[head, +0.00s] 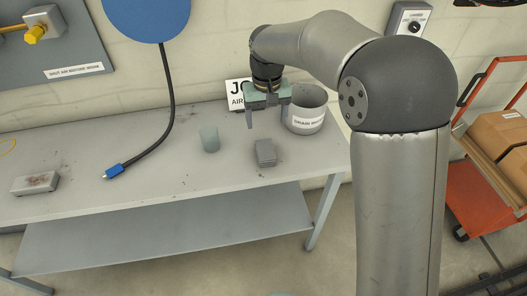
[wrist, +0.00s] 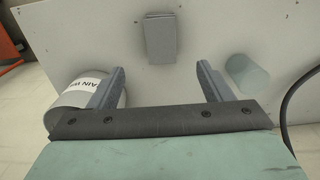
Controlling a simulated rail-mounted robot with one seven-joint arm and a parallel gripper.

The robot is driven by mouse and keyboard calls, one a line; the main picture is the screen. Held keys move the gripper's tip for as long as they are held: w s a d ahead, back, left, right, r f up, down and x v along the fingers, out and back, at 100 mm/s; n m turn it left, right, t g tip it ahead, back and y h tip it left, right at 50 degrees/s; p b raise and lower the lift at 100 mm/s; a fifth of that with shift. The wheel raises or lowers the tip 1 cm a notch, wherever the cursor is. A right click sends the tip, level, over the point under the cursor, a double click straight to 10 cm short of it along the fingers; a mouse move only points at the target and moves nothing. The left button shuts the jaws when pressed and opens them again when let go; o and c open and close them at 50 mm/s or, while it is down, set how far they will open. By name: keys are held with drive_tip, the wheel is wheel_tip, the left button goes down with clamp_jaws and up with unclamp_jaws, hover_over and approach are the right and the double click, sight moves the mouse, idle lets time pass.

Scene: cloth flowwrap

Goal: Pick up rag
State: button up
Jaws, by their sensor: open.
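The rag appears to be the small grey folded pad (head: 265,152) lying flat near the front edge of the grey bench, right of centre. It also shows in the wrist view (wrist: 160,38), at the top middle. My gripper (head: 268,121) is open and empty, above the bench and behind the rag. In the wrist view its two fingers (wrist: 161,67) are spread apart, and the rag lies beyond their tips, roughly centred between them. Nothing touches the rag.
A white drain-water bucket (head: 305,112) stands close right of my gripper. A translucent greenish cup (head: 209,138) stands left of the rag. A black hose with a blue tip (head: 115,171) and a stained grey block (head: 35,184) lie farther left on the bench (head: 110,200).

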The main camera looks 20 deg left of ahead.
hover_over(265, 149)
drive_tip(key=f, duration=0.7)
drive_tip(key=shift+d+f+p, duration=0.25)
drive_tip(key=shift+p, duration=0.05)
drive_tip(key=shift+a+f+p, duration=0.2)
drive_tip(key=shift+f+p, duration=0.35)
drive_tip(key=shift+f, duration=2.25)
drive_tip(key=c, duration=1)
